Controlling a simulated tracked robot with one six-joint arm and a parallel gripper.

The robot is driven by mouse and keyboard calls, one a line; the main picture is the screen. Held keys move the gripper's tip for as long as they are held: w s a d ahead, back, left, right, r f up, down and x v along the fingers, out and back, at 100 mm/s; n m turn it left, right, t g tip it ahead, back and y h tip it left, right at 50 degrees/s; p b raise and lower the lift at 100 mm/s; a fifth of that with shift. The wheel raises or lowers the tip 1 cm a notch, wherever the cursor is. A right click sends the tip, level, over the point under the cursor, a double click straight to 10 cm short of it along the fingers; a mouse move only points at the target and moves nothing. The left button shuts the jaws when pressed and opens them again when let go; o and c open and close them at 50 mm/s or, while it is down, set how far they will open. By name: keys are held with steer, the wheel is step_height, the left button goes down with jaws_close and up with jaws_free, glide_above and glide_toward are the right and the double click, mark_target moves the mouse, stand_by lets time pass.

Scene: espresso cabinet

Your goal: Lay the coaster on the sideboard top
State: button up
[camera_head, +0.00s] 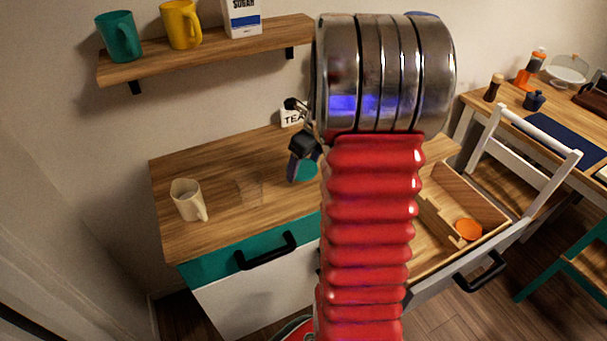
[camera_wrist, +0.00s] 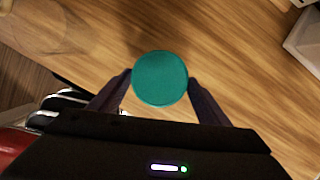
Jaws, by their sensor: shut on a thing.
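The teal round coaster (camera_wrist: 160,78) is held between the two dark fingers of my gripper (camera_wrist: 160,88) in the wrist view. In the head view a teal part of the coaster (camera_head: 306,170) shows beside my gripper (camera_head: 303,158), partly hidden by my arm. The wooden sideboard top (camera_head: 225,222) lies below. It fills most of the wrist view (camera_wrist: 225,60) under the coaster. I cannot tell whether the coaster touches the wood.
A cream mug (camera_head: 187,200) stands on the sideboard's left part. An open drawer (camera_head: 455,200) on the right holds an orange disc (camera_head: 467,230). A shelf (camera_head: 205,55) with mugs hangs above.

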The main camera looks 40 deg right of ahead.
mark_target(305, 170)
steer(key=shift+f, duration=0.1)
steer(key=shift+f, duration=1.75)
steer(key=o, duration=1.1)
steer(key=shift+f, duration=0.1)
steer(key=v, duration=1.2)
